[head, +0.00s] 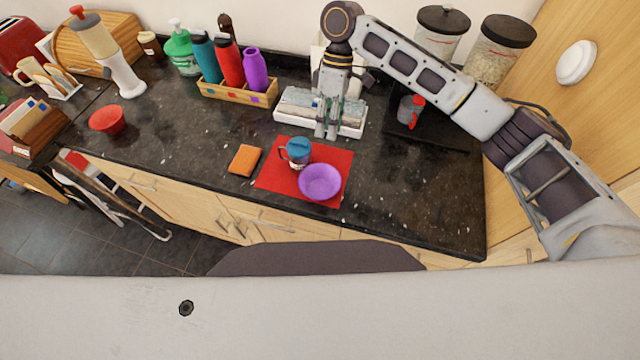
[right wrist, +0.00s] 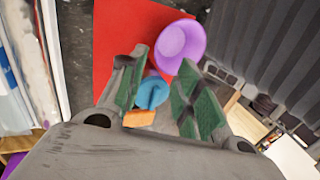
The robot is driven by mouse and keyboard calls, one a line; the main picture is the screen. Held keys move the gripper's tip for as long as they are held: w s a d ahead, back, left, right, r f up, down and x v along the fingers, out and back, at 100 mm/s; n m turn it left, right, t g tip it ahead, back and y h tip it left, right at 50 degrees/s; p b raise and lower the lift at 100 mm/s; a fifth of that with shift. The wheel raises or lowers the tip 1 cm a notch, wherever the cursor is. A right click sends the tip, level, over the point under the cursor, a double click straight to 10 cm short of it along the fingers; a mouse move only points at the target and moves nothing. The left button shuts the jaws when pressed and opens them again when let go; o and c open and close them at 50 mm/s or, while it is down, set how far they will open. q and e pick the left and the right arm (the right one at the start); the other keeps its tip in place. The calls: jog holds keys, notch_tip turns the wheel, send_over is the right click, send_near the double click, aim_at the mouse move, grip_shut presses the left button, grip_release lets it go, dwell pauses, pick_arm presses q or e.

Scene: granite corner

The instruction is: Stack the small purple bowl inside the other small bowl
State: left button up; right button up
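The small purple bowl (head: 320,182) sits upright on the front right part of a red mat (head: 272,180). The other small bowl, a red one (head: 107,119), stands on the dark counter at the left. My right gripper (head: 326,132) points down behind the mat, near a white tray. In the right wrist view its fingers (right wrist: 160,90) are apart with nothing held between them, and the purple bowl (right wrist: 180,46) shows beyond the fingertips. The red bowl is not in the right wrist view. My left gripper is not in view.
A blue-lidded mug (head: 298,152) stands on the mat close behind the purple bowl. An orange sponge-like block (head: 244,160) lies left of the mat. A white tray (head: 350,128) and a wooden bottle crate (head: 237,93) stand behind. The counter between red bowl and block is clear.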

send_near(317, 181)
jog(key=shift+w+d+r+p, duration=0.3)
jog(key=shift+d+r, duration=0.35)
jog(key=shift+r, duration=0.1)
jog(key=shift+d+p+x, duration=0.15)
jog(key=shift+p+x, duration=0.2)
jog(key=shift+x, duration=0.55)
jog(key=shift+d+p+x, duration=0.15)
jog(key=shift+p+x, duration=0.15)
jog(key=shift+x, duration=1.4)
jog(key=shift+w, duration=0.15)
grip_shut()
